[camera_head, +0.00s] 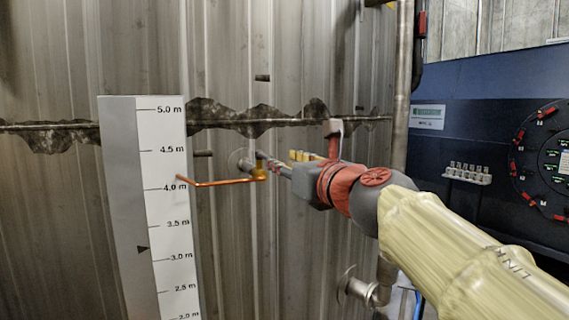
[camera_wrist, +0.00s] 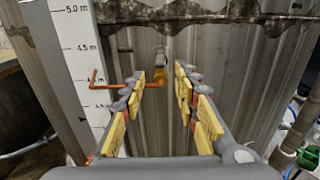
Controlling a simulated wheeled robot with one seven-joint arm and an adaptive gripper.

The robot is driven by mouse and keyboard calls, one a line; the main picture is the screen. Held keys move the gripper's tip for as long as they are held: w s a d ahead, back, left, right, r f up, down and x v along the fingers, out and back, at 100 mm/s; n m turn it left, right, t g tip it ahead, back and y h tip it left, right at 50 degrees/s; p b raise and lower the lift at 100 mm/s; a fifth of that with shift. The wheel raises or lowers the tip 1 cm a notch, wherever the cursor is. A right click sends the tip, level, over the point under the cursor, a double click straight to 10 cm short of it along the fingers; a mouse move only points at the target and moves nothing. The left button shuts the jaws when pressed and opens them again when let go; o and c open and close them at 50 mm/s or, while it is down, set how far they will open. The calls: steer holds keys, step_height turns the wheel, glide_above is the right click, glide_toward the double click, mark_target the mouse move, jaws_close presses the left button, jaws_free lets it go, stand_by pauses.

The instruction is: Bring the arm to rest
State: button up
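My gripper (camera_head: 288,164) is at the end of my arm, in front of the corrugated metal wall in the head view. In the wrist view its yellow-padded fingers (camera_wrist: 163,88) stand apart, with nothing held between them. An orange valve handle (camera_head: 218,182) sticks out to the left from a pipe fitting on the wall. It also shows in the wrist view (camera_wrist: 112,85), with its valve end just beyond the fingertips. In the head view the fingertips are close to that end. I cannot tell whether they touch it.
A white level scale (camera_head: 165,220) marked in metres stands left of the handle. A horizontal seam (camera_head: 60,125) with dark stains crosses the metal wall. A dark blue control panel (camera_head: 470,120) is at the right. A lower pipe fitting (camera_head: 350,285) sticks out below my arm.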

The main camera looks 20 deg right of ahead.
steer(key=d+f+m+h, duration=0.2)
steer(key=d+m+h, duration=0.25)
steer(key=m, duration=0.35)
steer(key=d+f+m+h, duration=0.3)
steer(key=d+m, duration=0.3)
steer(key=m, duration=0.3)
steer(key=s+d+f+m+g+h, duration=0.1)
steer(key=s+d+f+m+g, duration=0.15)
steer(key=s+f+m, duration=0.35)
steer(key=s+d+f+m+g+h, duration=0.1)
steer(key=d+f+m+g, duration=0.15)
steer(key=f+m, duration=0.35)
steer(key=s+a+f+m+g+y, duration=0.1)
steer(key=s+a+f+m+g, duration=0.15)
steer(key=s+f, duration=0.4)
steer(key=s+a+f+m+g+y, duration=0.1)
steer(key=s+f+m+g, duration=0.15)
steer(key=f, duration=0.65)
steer(key=s+a+f+m+g+y, duration=0.2)
steer(key=s+a+f+m+y, duration=0.1)
steer(key=s+a+f, duration=0.6)
steer(key=s+a+y, duration=0.1)
steer(key=s, duration=0.2)
steer(key=shift+a+m+y+p, duration=0.15)
steer(key=shift+m+y+p, duration=0.2)
steer(key=shift+m+p, duration=0.05)
